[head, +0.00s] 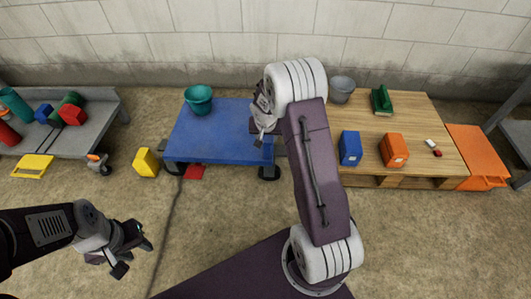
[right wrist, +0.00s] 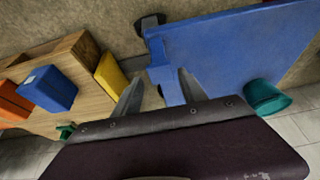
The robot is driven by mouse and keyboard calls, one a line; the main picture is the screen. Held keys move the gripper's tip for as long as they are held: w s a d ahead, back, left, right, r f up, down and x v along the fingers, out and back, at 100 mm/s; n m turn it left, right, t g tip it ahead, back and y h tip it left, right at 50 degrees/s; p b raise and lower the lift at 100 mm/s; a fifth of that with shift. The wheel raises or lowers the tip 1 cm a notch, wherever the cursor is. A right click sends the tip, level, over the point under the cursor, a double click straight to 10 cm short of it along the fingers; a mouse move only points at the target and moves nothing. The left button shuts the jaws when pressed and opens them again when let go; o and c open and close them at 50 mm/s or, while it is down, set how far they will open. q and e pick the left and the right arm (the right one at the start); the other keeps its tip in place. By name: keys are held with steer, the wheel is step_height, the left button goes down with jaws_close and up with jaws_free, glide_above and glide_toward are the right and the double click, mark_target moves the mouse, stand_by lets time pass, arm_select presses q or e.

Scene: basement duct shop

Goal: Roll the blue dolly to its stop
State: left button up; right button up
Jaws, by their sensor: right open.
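The blue dolly (head: 225,135) stands on the floor in the middle of the head view, with a teal bucket (head: 198,99) on its far left part. My right gripper (head: 262,125) is at the dolly's right end, partly hidden by my arm. In the right wrist view its fingers (right wrist: 160,92) are apart, with a blue part of the dolly (right wrist: 220,50) showing beyond and between them. I cannot tell if they touch it. A yellow block (head: 146,162) stands on the floor just left of the dolly. My left gripper (head: 133,256) is open and empty over the floor at lower left.
A wooden pallet (head: 375,110) with blue and orange boxes stands right of the dolly. Another yellow piece (right wrist: 112,75) shows beside it in the wrist view. A red patch (head: 194,172) lies by the dolly's front edge. A grey cart (head: 85,130) stands left; front floor is clear.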

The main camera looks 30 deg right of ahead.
mark_target(267, 141)
steer(key=b+x, duration=0.5)
steer(key=x, duration=0.4)
arm_select(q)
step_height(267, 141, down, 5)
steer(key=shift+r, duration=0.1)
arm_select(e)
steer(key=shift+r, duration=0.1)
